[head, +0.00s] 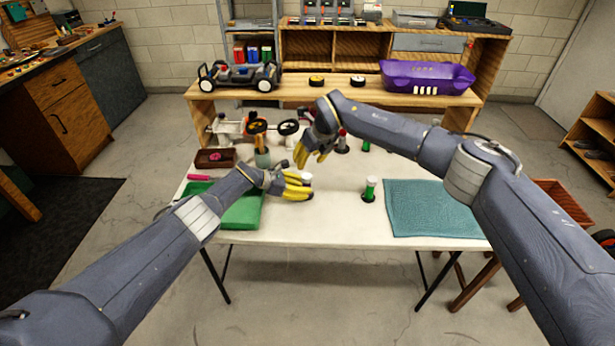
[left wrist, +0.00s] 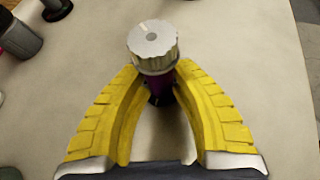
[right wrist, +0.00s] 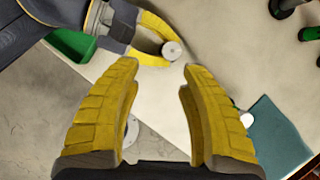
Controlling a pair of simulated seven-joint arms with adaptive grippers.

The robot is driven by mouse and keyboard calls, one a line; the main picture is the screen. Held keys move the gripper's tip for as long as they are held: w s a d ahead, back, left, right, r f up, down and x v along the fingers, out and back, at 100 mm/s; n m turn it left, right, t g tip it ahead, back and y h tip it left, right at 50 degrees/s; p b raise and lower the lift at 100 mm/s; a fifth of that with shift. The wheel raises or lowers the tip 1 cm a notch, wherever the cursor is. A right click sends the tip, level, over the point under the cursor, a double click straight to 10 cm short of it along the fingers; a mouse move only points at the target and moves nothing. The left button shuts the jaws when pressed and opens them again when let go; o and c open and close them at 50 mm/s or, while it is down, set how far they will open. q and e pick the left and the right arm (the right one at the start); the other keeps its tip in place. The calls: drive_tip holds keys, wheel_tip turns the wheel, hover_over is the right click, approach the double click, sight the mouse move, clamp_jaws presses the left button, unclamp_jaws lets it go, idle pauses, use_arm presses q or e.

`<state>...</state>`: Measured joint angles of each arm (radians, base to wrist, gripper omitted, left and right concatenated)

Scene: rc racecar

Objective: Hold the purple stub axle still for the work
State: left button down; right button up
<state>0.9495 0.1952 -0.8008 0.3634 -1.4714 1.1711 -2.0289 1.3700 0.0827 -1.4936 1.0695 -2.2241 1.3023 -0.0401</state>
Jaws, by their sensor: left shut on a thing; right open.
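The purple stub axle (left wrist: 160,88) stands upright on the pale table, topped by a silver ribbed round cap (left wrist: 152,45). My left gripper (left wrist: 157,74) is shut on it, one yellow finger on each side just below the cap. The cap also shows in the right wrist view (right wrist: 173,50) and as a small pale spot in the head view (head: 307,178). Most of the purple part is hidden by the fingers and cap. My right gripper (head: 313,157) is open and empty, above and behind the left one. In its own view (right wrist: 160,75) the cap lies beyond its fingertips.
A green-topped post (head: 370,189) stands to the right, then a teal mat (head: 435,208). A green tray (head: 240,212) lies under my left forearm, with a small brown tray (head: 215,158) behind. Wheeled parts (head: 232,129) and posts crowd the table's back. The front middle is clear.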

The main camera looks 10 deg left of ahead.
sight(307, 177)
drive_tip(key=shift+m+h, duration=0.3)
drive_tip(key=shift+h, duration=0.2)
drive_tip(key=x, duration=0.3)
drive_tip(key=d+x, duration=0.1)
drive_tip(key=x, duration=0.5)
drive_tip(key=shift+w+d, duration=0.3)
drive_tip(key=shift+d, duration=0.05)
drive_tip(key=shift+x, duration=1.2)
drive_tip(key=shift+w+a+f, duration=0.1)
drive_tip(key=shift+w+f, duration=0.05)
drive_tip(key=shift+f, duration=0.25)
clamp_jaws()
